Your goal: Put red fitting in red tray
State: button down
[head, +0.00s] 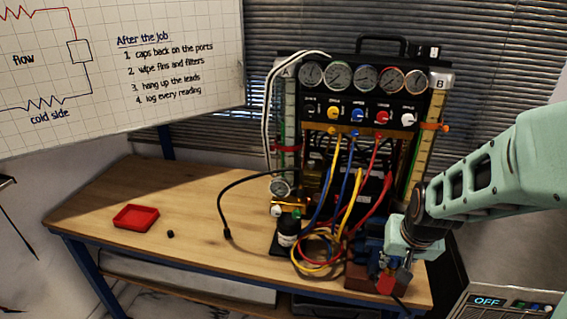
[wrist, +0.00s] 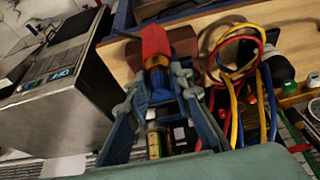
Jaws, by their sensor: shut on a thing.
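The red tray (head: 136,217) lies empty on the left part of the wooden bench in the head view. The red fitting (head: 386,285) is at my gripper (head: 394,268), over the front right of the bench. In the wrist view the fitting (wrist: 155,41) shows a red end and a brass-coloured part between the fingertips of my gripper (wrist: 158,80). The fingers are shut on it. A brown block (head: 359,276) is close behind the fitting; I cannot tell whether they touch.
The gauge rig (head: 365,100) stands at the back, with yellow, blue and red hoses (head: 318,250) coiled before it. A dark bottle (head: 288,228) stands left of them. A small black piece (head: 170,234) lies near the tray. The bench between tray and hoses is mostly clear.

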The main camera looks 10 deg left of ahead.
aim_at(137, 221)
jog(key=i+j, duration=0.1)
jog(key=j, duration=1.65)
jog(key=i+j, duration=0.15)
jog(key=j, duration=1.65)
jog(key=i+j, duration=0.15)
jog(key=j, duration=0.7)
